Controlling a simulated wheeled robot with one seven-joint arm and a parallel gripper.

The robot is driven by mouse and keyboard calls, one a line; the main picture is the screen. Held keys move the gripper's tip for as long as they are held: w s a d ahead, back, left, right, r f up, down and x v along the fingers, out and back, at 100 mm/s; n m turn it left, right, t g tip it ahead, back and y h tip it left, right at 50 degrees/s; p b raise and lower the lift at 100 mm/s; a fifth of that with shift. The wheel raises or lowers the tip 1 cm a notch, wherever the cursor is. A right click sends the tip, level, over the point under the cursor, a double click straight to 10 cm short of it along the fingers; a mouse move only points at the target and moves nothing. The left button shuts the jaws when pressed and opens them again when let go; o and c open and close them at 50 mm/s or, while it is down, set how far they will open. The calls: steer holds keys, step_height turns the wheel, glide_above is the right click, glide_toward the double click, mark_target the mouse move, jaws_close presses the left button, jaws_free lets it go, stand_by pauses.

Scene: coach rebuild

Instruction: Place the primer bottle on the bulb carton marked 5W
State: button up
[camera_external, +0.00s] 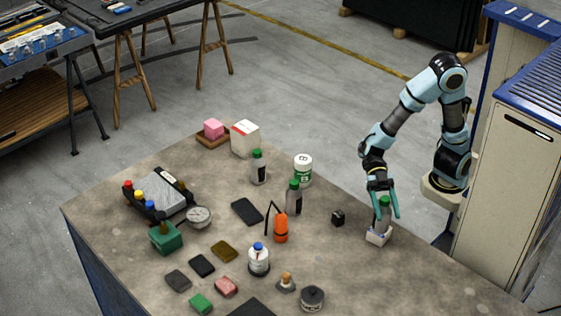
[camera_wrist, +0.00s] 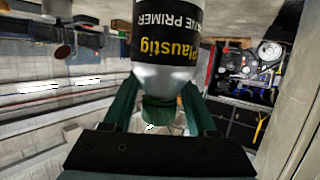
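The primer bottle (camera_external: 383,216) is grey with a green cap and stands upright at the table's right side. Its base is at the top of a small white carton (camera_external: 378,238); I cannot tell whether its weight rests there. The carton's marking is too small to read. My gripper (camera_external: 385,214) points down over the bottle, with one finger on each side. In the wrist view, the bottle's black label (camera_wrist: 165,42) shows "PRIMER" upside down, and its green cap (camera_wrist: 164,112) lies between the fingers. I cannot tell whether the fingers press on the bottle.
A small black block (camera_external: 338,218) lies left of the carton. Two similar green-capped bottles (camera_external: 258,168) (camera_external: 294,198), a white tub (camera_external: 303,170) and an orange bottle (camera_external: 281,228) stand further left. The table's right edge is close to the carton.

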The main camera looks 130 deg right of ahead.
steer(key=shift+o, duration=0.5)
steer(key=shift+r, duration=0.1)
steer(key=shift+r, duration=0.2)
steer(key=v, duration=1.2)
steer(key=shift+b, duration=0.45)
